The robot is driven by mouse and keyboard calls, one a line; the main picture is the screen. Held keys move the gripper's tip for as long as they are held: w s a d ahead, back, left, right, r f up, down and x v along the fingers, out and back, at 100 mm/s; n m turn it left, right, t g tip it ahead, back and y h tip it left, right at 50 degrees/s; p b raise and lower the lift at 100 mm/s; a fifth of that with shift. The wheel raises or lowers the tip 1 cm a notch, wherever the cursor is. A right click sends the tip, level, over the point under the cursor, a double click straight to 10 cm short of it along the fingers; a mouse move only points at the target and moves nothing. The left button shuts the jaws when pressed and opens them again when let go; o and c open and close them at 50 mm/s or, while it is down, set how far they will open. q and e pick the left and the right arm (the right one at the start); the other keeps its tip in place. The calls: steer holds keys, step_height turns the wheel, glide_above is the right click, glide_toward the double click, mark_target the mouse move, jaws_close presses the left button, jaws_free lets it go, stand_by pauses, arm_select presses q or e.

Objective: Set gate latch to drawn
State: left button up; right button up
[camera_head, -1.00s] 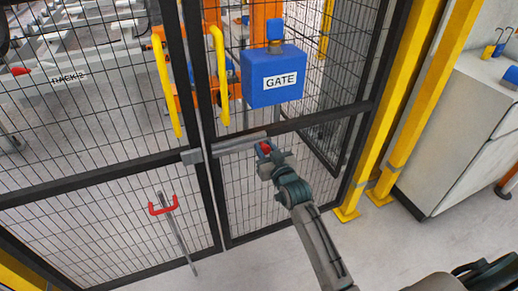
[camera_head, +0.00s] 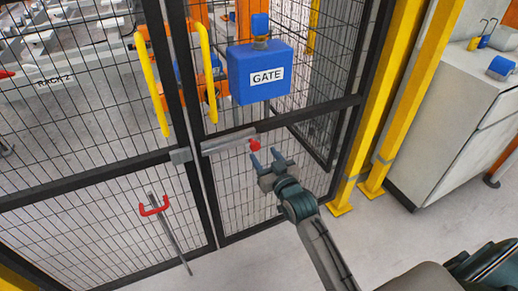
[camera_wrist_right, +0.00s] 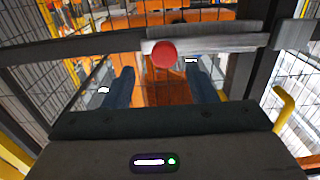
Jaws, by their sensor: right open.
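The gate latch is a grey bar (camera_head: 228,141) across the gate's middle rail, with a red round knob (camera_head: 255,145) at its right end. A grey keeper block (camera_head: 180,155) sits to its left, across the dark post. The bar's left end appears close to the block; I cannot tell whether it enters it. My right gripper (camera_head: 267,157) is open and empty, just right of and below the knob, fingers pointing at it. In the wrist view the knob (camera_wrist_right: 164,54) shows beyond and between the open fingers (camera_wrist_right: 159,74), apart from them. My left gripper is not in view.
A blue box labelled GATE (camera_head: 259,74) hangs above the latch. Yellow handles (camera_head: 152,80) stand to its left. A red-handled rod (camera_head: 165,225) is at the lower left. Yellow posts (camera_head: 400,110) and a grey cabinet (camera_head: 445,130) stand to the right.

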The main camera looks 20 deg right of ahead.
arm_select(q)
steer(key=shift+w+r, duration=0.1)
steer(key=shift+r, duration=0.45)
arm_select(e)
steer(key=shift+s+d, duration=0.1)
steer(key=shift+s, duration=2.25)
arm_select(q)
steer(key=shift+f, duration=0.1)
